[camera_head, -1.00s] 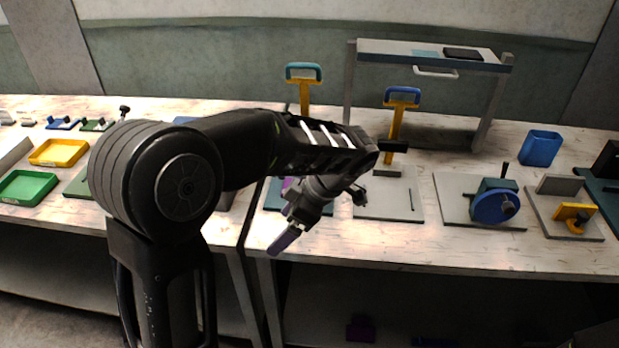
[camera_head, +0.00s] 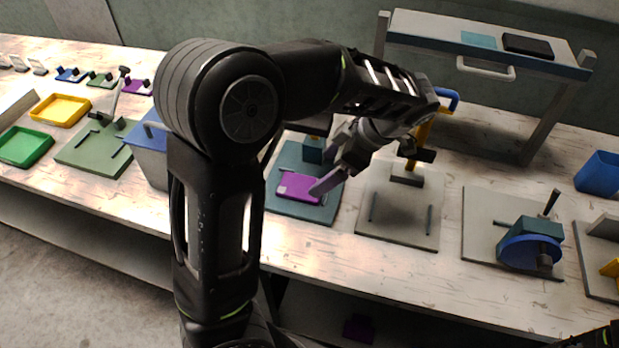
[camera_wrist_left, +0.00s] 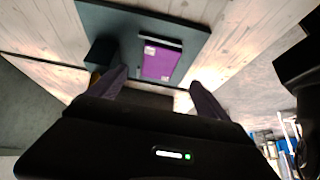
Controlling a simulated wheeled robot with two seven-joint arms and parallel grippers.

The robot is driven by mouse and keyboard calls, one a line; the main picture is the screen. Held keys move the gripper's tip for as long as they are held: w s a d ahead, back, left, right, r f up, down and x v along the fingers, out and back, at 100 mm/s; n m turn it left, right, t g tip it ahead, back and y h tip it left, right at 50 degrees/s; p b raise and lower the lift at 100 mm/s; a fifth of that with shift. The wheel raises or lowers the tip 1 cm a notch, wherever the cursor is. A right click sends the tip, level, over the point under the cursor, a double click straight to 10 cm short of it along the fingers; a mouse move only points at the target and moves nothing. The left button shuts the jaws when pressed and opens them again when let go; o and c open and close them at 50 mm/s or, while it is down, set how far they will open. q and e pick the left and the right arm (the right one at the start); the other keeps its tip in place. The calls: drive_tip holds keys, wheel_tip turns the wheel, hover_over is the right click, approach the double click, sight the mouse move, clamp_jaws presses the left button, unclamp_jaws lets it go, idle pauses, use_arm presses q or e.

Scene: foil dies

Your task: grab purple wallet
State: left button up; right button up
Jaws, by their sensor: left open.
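The purple wallet (camera_head: 298,187) lies flat on a dark teal plate (camera_head: 318,216) at the front of the table. It also shows in the left wrist view (camera_wrist_left: 158,64), beyond the fingers, with pale marks at two corners and a light and dark strip along one edge. My left gripper (camera_head: 322,172) is open and empty, above the plate at the wallet's right; one finger overlaps the wallet's right edge in the head view. In the left wrist view, the open fingers (camera_wrist_left: 157,78) are on either side of the wallet in the picture, apart from it.
A teal block (camera_head: 312,150) stands at the plate's back. A grey plate (camera_head: 398,228) with a yellow-and-blue handled upright is right of it, then a blue wheel device (camera_head: 530,245). A raised shelf (camera_head: 480,40) stands behind. Yellow (camera_head: 60,109) and green trays (camera_head: 25,146) lie far left.

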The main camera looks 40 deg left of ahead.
sight(303, 186)
use_arm(q)
drive_tip(key=shift+s, duration=0.15)
drive_tip(key=b+x, duration=0.2)
drive_tip(key=shift+a+f, duration=0.2)
drive_tip(key=shift+f, duration=0.15)
drive_tip(key=shift+r, duration=0.1)
drive_tip(key=shift+p+x, duration=0.45)
drive_tip(key=shift+x, duration=2.15)
drive_tip(key=shift+w, duration=0.2)
drive_tip(key=shift+c, duration=0.6)
drive_tip(key=c, duration=1.4)
